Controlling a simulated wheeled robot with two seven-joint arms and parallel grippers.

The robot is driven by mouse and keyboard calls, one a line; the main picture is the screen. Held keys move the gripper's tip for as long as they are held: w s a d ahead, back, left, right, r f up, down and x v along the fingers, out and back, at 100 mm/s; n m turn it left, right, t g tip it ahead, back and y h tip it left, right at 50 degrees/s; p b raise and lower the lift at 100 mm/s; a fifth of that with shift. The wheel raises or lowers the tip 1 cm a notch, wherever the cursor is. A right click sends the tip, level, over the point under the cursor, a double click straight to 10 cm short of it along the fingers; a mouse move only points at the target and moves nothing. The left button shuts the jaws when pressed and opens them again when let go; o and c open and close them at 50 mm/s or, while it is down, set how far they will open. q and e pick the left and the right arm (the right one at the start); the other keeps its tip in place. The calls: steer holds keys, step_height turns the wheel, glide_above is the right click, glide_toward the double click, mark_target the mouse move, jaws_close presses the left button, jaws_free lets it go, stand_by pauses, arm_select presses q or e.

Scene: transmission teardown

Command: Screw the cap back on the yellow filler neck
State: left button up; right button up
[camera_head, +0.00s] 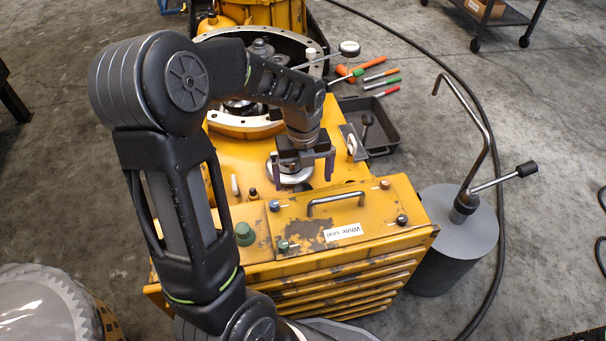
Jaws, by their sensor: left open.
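My left gripper (304,168) points down over the top of the yellow housing, with its two dark fingers spread apart. Below and between the fingers is a round pale metal disc or ring (286,178), partly hidden by the gripper; I cannot tell whether it is the cap or the filler neck. I see nothing held in the jaws, and I cannot tell if the fingers touch the disc. A dark green round knob or cap (244,236) sits on the front left of the yellow housing (225,165). My right gripper is not in view.
A grey cylinder with a bent rod (455,240) stands right. A black tray (381,130) and several colored-handled tools (382,76) lie behind. A black cable crosses the floor.

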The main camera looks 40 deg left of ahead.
mark_target(303, 187)
arm_select(q)
steer(key=shift+f+b, duration=0.65)
steer(key=shift+f, duration=1.55)
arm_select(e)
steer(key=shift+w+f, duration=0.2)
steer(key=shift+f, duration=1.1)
arm_select(q)
steer(key=shift+c, duration=0.2)
jaws_close()
steer(key=shift+r, duration=0.15)
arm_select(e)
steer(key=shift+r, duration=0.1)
